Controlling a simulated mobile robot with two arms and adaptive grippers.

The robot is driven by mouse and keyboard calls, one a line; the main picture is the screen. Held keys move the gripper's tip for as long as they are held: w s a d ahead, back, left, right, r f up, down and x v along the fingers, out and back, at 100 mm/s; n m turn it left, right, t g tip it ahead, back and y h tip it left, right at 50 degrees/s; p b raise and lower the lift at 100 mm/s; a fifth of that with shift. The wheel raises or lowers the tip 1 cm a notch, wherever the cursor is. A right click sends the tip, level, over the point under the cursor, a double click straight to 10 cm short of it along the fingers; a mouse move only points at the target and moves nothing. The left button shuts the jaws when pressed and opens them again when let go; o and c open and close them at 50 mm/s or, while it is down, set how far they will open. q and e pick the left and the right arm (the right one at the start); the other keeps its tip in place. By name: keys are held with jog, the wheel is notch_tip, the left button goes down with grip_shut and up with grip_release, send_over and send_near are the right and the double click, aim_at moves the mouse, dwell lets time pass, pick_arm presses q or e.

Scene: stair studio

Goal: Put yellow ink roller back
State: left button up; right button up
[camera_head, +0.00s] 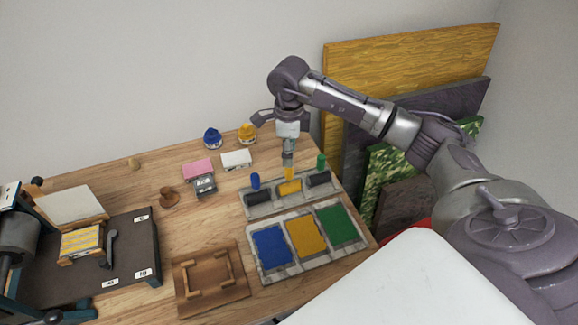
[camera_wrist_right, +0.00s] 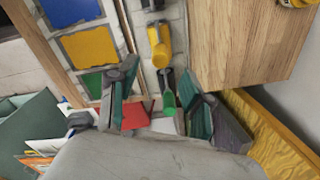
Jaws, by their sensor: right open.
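The yellow ink roller (camera_head: 290,187) sits in the middle place of a grey roller rack (camera_head: 262,209), its yellow handle upward. It also shows in the right wrist view (camera_wrist_right: 158,45). My right gripper (camera_head: 288,167) points down right above the handle. In the wrist view its two fingers (camera_wrist_right: 158,68) are spread, with the yellow roller showing beyond and between them, not clasped. Whether a finger touches the handle cannot be told. My left gripper is not in view.
A blue-handled roller (camera_head: 256,182) and a green-handled roller (camera_head: 320,165) flank the yellow one. In front is an ink tray (camera_head: 254,273) with blue, yellow and green fields. Ink jars (camera_head: 212,138) stand behind. Boards (camera_head: 400,62) lean at the right. Bare wood lies left of the rack.

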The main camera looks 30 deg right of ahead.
notch_tip(320, 180, up, 6)
jog(key=shift+b, duration=0.5)
jog(key=shift+f, duration=0.1)
